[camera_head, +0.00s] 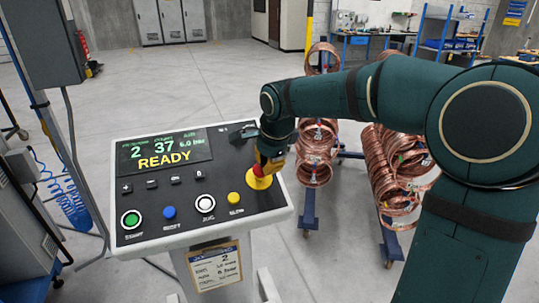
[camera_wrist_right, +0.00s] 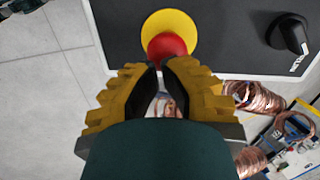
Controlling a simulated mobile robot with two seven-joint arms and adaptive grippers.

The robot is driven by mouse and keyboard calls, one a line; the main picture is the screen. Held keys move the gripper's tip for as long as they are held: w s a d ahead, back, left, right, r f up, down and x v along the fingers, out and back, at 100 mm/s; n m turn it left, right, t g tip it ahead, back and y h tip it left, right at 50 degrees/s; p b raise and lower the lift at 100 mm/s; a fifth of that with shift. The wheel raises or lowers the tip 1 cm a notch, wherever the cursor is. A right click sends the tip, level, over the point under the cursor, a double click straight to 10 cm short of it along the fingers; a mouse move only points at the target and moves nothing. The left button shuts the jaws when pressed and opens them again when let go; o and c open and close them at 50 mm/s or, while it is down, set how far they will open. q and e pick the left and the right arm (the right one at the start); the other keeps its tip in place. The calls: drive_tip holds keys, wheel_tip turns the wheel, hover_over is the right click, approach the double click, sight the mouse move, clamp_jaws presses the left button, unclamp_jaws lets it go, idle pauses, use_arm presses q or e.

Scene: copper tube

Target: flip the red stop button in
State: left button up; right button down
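The red stop button (camera_head: 258,170) sits on a yellow round base (camera_head: 259,183) at the right end of the sloped control panel (camera_head: 190,226). In the right wrist view the red button (camera_wrist_right: 170,46) shows just beyond my fingertips, with its yellow base (camera_wrist_right: 169,20) around and behind it. My right gripper (camera_head: 267,166) is right at the button; its yellow fingers partly hide it in the head view. In the wrist view the fingertips (camera_wrist_right: 161,68) come together with nothing held between them. Whether they touch the button I cannot tell. My left gripper is not in view.
The panel has a display (camera_head: 163,151) reading READY, a black knob (camera_head: 243,133) and a row of round buttons, including a yellow one (camera_head: 234,198). Copper coils (camera_head: 315,150) hang on a blue stand behind the panel. Open grey floor lies around it.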

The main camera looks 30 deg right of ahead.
drive_tip(key=shift+f, duration=0.25)
drive_tip(key=shift+b+x, duration=0.75)
drive_tip(key=shift+x, duration=0.35)
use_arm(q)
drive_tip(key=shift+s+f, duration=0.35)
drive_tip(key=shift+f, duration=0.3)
use_arm(e)
drive_tip(key=shift+f, duration=0.15)
drive_tip(key=shift+s, duration=0.1)
